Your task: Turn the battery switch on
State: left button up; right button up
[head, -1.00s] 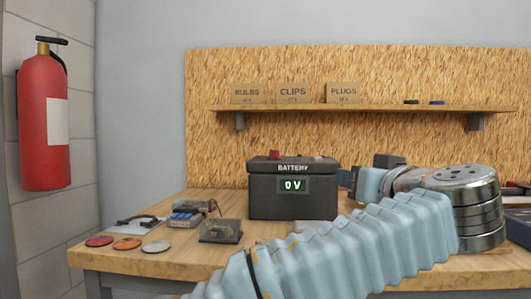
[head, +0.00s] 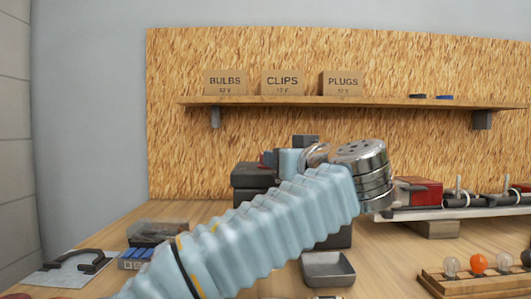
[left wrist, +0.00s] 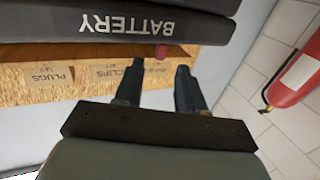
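The black battery box (head: 250,178) stands on the workbench in the head view, largely hidden behind my left arm, its display covered. My right gripper is not in view.
A shelf (head: 350,102) with labelled boxes is on the back board. A clipboard (head: 65,268) and small parts lie at left. A grey tray (head: 328,270), a bulb rack (head: 480,280) and a red block (head: 418,191) are at right. A fire extinguisher (left wrist: 300,70) shows in the wrist view.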

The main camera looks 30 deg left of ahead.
pick_arm(q)
jog(key=p+x, duration=0.1)
jog(key=x, duration=0.7)
grip_shut()
